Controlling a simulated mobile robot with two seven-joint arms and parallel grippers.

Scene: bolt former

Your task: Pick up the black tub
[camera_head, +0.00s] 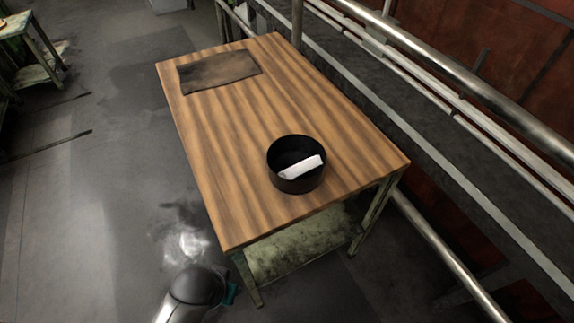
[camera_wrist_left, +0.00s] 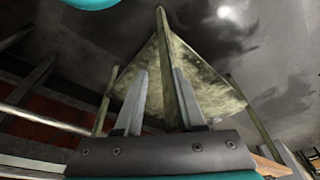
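The black tub (camera_head: 297,182) is round and open-topped. It stands upright on the wooden tabletop (camera_head: 235,150), near its front right part. A white roll-like object (camera_head: 301,167) lies inside it, leaning on the near wall. In the left wrist view my left gripper (camera_wrist_left: 158,72) has its two grey fingers apart, with nothing between them. The table's green legs and lower shelf show beyond the fingers, and the tub is not in that view. In the head view part of my arm shows at the bottom, below the table's near left corner, without visible fingers. My right gripper is not in view.
A dark flat mat (camera_head: 219,71) lies on the table's far end. The tabletop around the tub is clear. A metal railing (camera_head: 440,65) runs along the right side. The table has a green lower shelf (camera_head: 300,240). Open floor (camera_head: 120,170) lies to the left.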

